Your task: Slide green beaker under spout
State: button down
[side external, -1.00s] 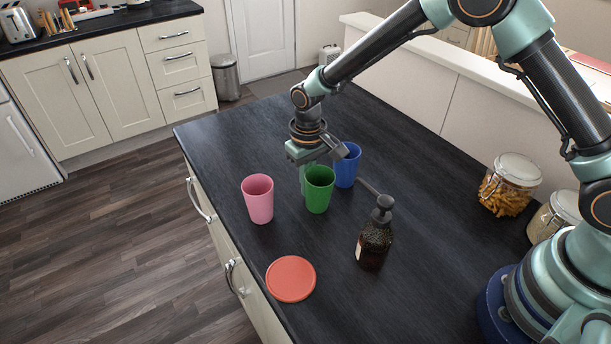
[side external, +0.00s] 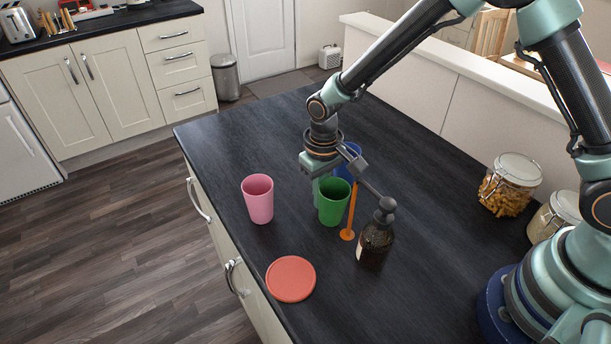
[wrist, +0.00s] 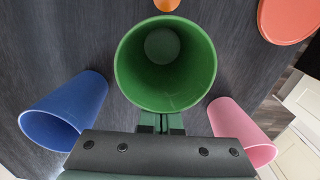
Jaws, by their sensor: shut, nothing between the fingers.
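The green beaker (side external: 334,204) stands upright and empty on the dark worktop. It also shows in the wrist view (wrist: 165,95). My gripper (wrist: 161,124) is shut with nothing in it, its fingertips at the near outer wall of the beaker; they look in contact. In the side view my gripper (side external: 319,189) is behind and left of the beaker, partly hidden by it. A thin orange column with a round foot (side external: 349,222) shows below the spout, beside the beaker.
A pink beaker (side external: 258,200) stands left of the green one. A blue beaker (side external: 349,160) stands behind, partly hidden by my arm. A coral disc (side external: 291,279) lies near the front edge. Lidded jars (side external: 510,186) stand at the right.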

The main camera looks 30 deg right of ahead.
aim_at(336, 210)
jog(key=shift+s+d, duration=0.2)
jog(key=shift+s, duration=2.15)
jog(key=shift+w+a, duration=0.15)
jog(key=shift+w, duration=1.45)
notch_tip(336, 210, up, 10)
jog(key=s+d+r+t, duration=0.5)
jog(key=s+d+r, duration=0.5)
jog(key=d+r, duration=0.4)
jog(key=shift+s+d+m+t, duration=0.25)
jog(key=shift+s+m+t, duration=0.05)
jog(key=shift+m, duration=0.1)
